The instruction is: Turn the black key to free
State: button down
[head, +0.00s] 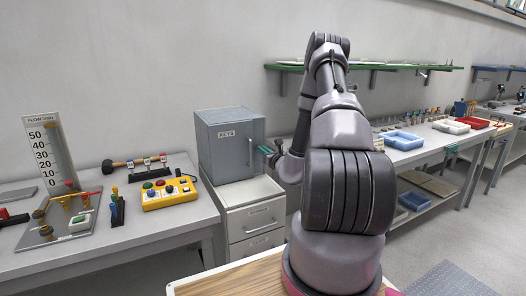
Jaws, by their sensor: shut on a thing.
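My gripper (265,150) is at the right front edge of the grey key cabinet (228,158), small in the head view. Its greenish fingertips point left, just right of the cabinet's upright door handle (250,152). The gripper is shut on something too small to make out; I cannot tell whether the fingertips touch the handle. The cabinet door, marked KEYS, looks closed. I cannot make out a black key anywhere; my arm hides part of the scene.
The cabinet stands on a drawer unit (250,222). On the left bench are a yellow button box (170,194), a gauge board (50,150) and a hammer (125,163). Blue (402,140), white (451,126) and red (473,122) trays stand on the right bench, below a green shelf (410,67).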

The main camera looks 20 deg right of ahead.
jog(key=shift+d+f+m, duration=0.15)
jog(key=shift+f+m, duration=0.05)
jog(key=shift+m, duration=2.7)
jog(key=shift+d+f+m, duration=0.2)
jog(key=shift+f+m, duration=0.05)
jog(key=shift+m, duration=2.65)
jog(key=shift+d+f+m, duration=0.15)
jog(key=shift+f+m, duration=0.05)
jog(key=shift+m, duration=2.7)
jog(key=c, duration=1)
grip_release()
jog(key=s, duration=1.1)
jog(key=shift+d, duration=0.2)
jog(key=shift+w, duration=0.1)
